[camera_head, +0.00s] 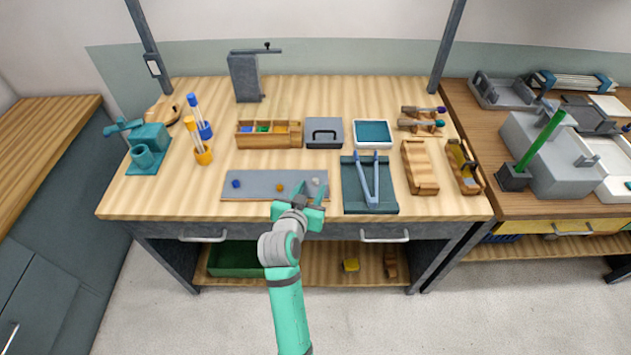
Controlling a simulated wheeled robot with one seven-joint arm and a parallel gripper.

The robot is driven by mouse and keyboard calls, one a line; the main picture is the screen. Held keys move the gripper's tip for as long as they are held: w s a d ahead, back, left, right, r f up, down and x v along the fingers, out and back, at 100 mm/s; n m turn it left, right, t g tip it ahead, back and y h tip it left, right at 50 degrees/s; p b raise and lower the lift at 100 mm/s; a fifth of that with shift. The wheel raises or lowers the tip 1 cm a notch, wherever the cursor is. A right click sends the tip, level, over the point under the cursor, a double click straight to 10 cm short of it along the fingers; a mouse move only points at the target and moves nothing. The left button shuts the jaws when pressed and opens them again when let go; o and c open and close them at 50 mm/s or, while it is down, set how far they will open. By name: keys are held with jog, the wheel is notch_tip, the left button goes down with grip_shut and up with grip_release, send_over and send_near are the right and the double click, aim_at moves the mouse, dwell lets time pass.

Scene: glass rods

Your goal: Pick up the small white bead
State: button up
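A small whitish bead (316,181) appears to lie on the right part of the grey mat (255,180), near the mat's far right side. It is very small in this view. A blue bead (236,183) and an orange bead (280,187) lie on the same mat to its left. My gripper (312,192) is over the near right edge of the mat, just on the near side of the whitish bead. Its dark fingers look spread apart, with nothing seen between them. Its height above the mat is hard to tell.
A dark tray with blue tongs (368,178) lies just right of the mat. Behind the mat stand a wooden compartment box (268,142), a grey case (324,144) and a teal-topped tray (373,146). Blue and yellow rod stands (202,152) are at left.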

aim_at(315, 179)
jog(key=x, duration=0.4)
jog(key=shift+a, duration=0.1)
jog(key=shift+c, duration=0.3)
grip_shut()
jog(key=shift+r, duration=0.1)
